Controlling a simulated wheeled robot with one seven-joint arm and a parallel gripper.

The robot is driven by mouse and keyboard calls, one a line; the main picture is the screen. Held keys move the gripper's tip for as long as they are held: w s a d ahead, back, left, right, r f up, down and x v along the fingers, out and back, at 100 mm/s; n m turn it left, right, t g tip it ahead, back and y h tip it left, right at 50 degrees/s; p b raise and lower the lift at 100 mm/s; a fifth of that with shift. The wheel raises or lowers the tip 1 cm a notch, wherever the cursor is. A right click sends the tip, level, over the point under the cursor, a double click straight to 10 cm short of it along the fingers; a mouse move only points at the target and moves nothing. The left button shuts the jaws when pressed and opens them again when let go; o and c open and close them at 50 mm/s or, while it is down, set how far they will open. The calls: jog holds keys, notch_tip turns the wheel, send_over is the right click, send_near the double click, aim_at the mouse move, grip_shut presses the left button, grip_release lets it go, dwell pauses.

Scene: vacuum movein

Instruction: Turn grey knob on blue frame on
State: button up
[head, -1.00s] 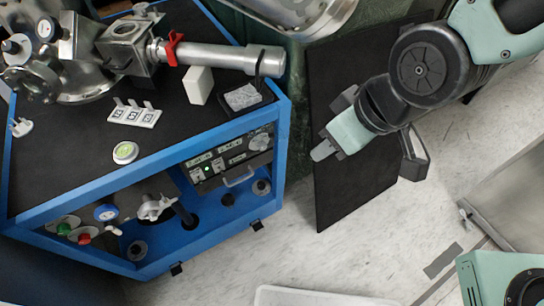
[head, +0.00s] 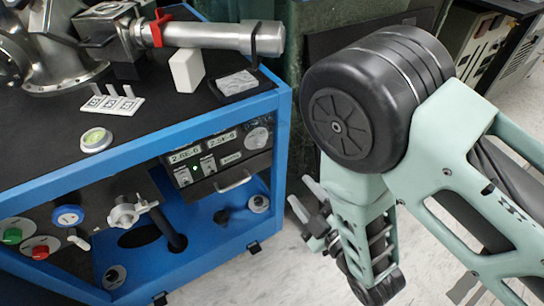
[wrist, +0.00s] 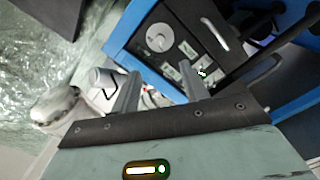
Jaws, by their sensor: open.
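The blue frame (head: 150,139) stands at the left in the head view. A grey lobed knob (head: 127,211) sits on its front. A round grey dial (head: 257,138) is on the black panel at the frame's right end; it also shows in the wrist view (wrist: 159,37). I cannot tell for sure which one is the named knob. My gripper (head: 305,198) is to the right of the frame, apart from it, with nothing between its fingers. In the wrist view its two separate fingers (wrist: 160,72) point toward the black panel.
The black panel (head: 215,160) has lit displays and a handle. Metal pipework (head: 210,36) and a white block (head: 187,70) are on top. Pale floor (head: 290,262) is clear right of the frame.

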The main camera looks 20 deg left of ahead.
jog(key=b, duration=0.1)
send_near(262, 145)
jog(key=x, duration=0.9)
jog(key=shift+c, duration=0.4)
grip_shut()
